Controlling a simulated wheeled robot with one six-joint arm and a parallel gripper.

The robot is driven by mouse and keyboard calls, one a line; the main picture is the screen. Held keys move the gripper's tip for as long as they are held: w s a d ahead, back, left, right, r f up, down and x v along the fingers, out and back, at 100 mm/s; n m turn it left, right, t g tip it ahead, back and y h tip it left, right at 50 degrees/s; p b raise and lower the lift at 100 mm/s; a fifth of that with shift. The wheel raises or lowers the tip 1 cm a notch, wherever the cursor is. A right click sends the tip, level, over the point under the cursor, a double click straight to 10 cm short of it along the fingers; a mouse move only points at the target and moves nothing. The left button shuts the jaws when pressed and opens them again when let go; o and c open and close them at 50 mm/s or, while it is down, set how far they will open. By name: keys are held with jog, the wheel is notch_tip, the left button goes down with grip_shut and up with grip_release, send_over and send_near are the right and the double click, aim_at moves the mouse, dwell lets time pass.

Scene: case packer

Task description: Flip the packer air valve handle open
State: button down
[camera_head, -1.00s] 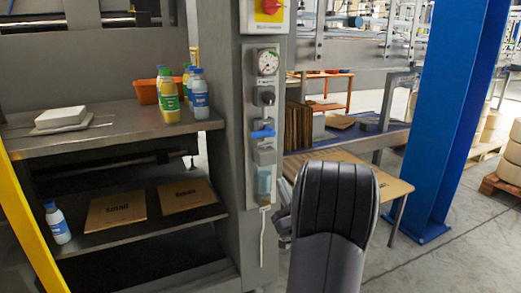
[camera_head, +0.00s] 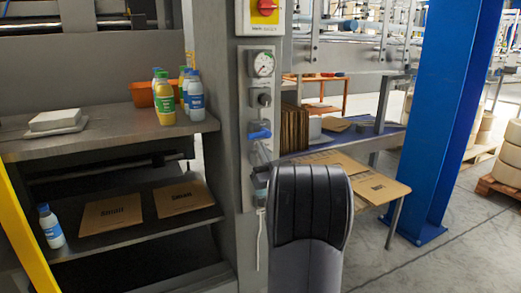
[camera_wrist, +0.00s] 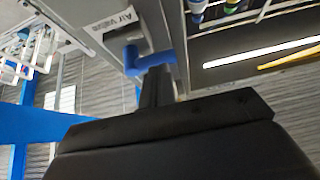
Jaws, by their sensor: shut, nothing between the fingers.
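The blue air valve handle (camera_head: 259,134) lies roughly level on the grey panel of the packer's column, below a knob and a gauge. In the wrist view the blue handle (camera_wrist: 150,60) appears close up, beside a white "Air valve" label (camera_wrist: 113,21). My gripper (camera_head: 259,156) is just below the handle in the head view, partly hidden by my dark arm. In the wrist view its shut fingers (camera_wrist: 155,78) reach up to the handle's edge, with nothing held. I cannot tell whether they touch it.
A round gauge (camera_head: 261,64) and a red rotary switch (camera_head: 267,7) sit above the handle. Left, a shelf (camera_head: 95,135) holds bottles and an orange bin (camera_head: 165,96).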

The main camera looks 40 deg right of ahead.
aim_at(258, 137)
jog(key=shift+w+d+r, duration=0.15)
jog(key=shift+w+r, duration=0.25)
jog(key=shift+w, duration=0.2)
jog(key=shift+r+m+g+h, duration=0.3)
jog(key=shift+m+h, duration=0.5)
jog(key=shift+m, duration=0.5)
jog(key=m+g+h, duration=0.1)
jog(key=m+h, duration=0.1)
jog(key=m, duration=0.1)
jog(key=r+m+g+h, duration=0.1)
jog(key=m+g+h, duration=0.1)
jog(key=m, duration=0.1)
jog(key=r+m+g+h, duration=0.1)
jog(key=m, duration=0.3)
jog(key=shift+a+r+h, duration=0.25)
jog(key=shift+a+h, duration=0.1)
jog(key=shift+h, duration=0.05)
jog(key=m+g+p, duration=0.1)
jog(key=m+g, duration=0.1)
jog(key=m, duration=0.1)
jog(key=d+r+m+g+p, duration=0.1)
jog(key=m+g, duration=0.1)
jog(key=m, duration=0.1)
jog(key=r+m+g+p, duration=0.1)
jog(key=m+g+p, duration=0.1)
jog(key=m, duration=0.2)
jog(key=shift+s+d+r+h, duration=0.1)
jog(key=shift+d+r+h, duration=0.15)
jog(key=shift+d+h, duration=0.15)
jog(key=shift+a, duration=0.1)
